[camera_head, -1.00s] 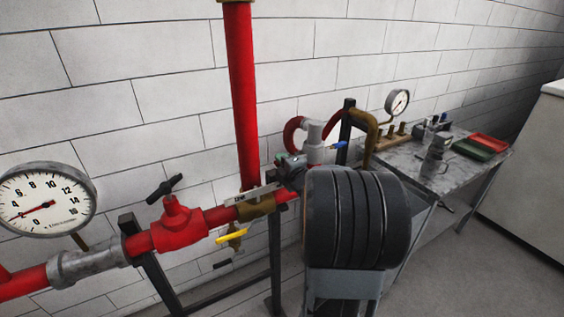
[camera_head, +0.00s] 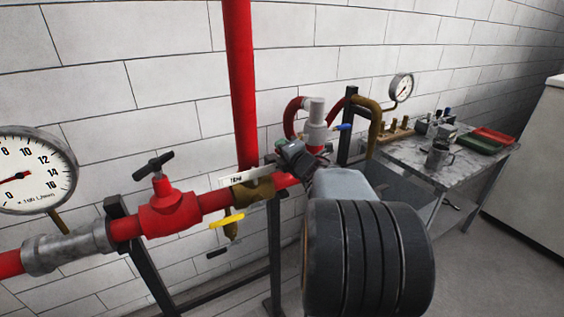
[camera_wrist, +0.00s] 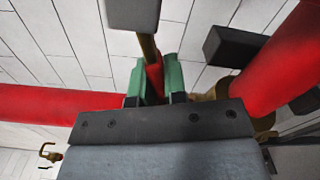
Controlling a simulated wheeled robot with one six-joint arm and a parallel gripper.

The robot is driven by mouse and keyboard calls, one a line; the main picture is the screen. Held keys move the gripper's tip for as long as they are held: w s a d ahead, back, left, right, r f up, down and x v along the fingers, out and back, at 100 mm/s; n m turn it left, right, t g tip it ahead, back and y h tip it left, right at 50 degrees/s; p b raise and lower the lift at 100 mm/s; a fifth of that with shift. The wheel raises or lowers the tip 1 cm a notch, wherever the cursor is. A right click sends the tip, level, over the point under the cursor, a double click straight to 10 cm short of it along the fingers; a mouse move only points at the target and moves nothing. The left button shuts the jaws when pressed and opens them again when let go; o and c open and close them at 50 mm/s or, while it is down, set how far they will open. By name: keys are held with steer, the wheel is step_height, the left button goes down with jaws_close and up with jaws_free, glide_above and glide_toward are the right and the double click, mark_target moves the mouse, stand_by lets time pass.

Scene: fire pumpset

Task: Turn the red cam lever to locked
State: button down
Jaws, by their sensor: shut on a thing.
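In the wrist view my gripper (camera_wrist: 154,78) has green fingertips closed around a narrow red piece (camera_wrist: 154,72), which looks like the cam lever. Most of it is hidden between the fingers. A brownish rod and a dark block (camera_wrist: 133,12) show just beyond it. In the head view my gripper (camera_head: 288,148) is a small dark and green shape at the red pipe, right of the vertical riser, beside a brass fitting (camera_head: 256,190) with a white label plate (camera_head: 245,177). The lever cannot be made out there, as my arm and gripper cover that spot.
A red valve (camera_head: 170,208) with a black handle and a yellow lever (camera_head: 227,220) are to the left. A grey fitting (camera_head: 316,128) with a blue lever (camera_head: 342,127) stands close right. A metal table (camera_head: 415,165) with trays is further right.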

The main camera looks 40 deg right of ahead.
steer(key=f+n+b, duration=0.1)
steer(key=n+b, duration=0.1)
steer(key=b, duration=0.1)
steer(key=d+f+n+b, duration=0.1)
steer(key=f+b, duration=0.1)
steer(key=b, duration=0.2)
steer(key=shift+n, duration=0.4)
steer(key=n+b, duration=0.1)
steer(key=b, duration=0.1)
steer(key=d+f+n+b, duration=0.1)
steer(key=b, duration=0.1)
steer(key=shift+s+d+n, duration=0.1)
steer(key=shift+s+n, duration=0.05)
steer(key=shift+n, duration=0.15)
steer(key=d+n+b, duration=0.1)
steer(key=n+b, duration=0.1)
steer(key=d+n+b, duration=0.1)
steer(key=n+b, duration=0.1)
steer(key=shift+s+f+b, duration=0.1)
steer(key=shift+f+b, duration=0.2)
steer(key=shift+b, duration=0.1)
steer(key=shift+d+n+b, duration=0.4)
steer(key=shift+n+b, duration=0.45)
steer(key=shift+n, duration=0.05)
steer(key=shift+s+r, duration=0.1)
steer(key=c, duration=1.2)
jaws_free()
steer(key=shift+o, duration=0.2)
steer(key=shift+s, duration=0.1)
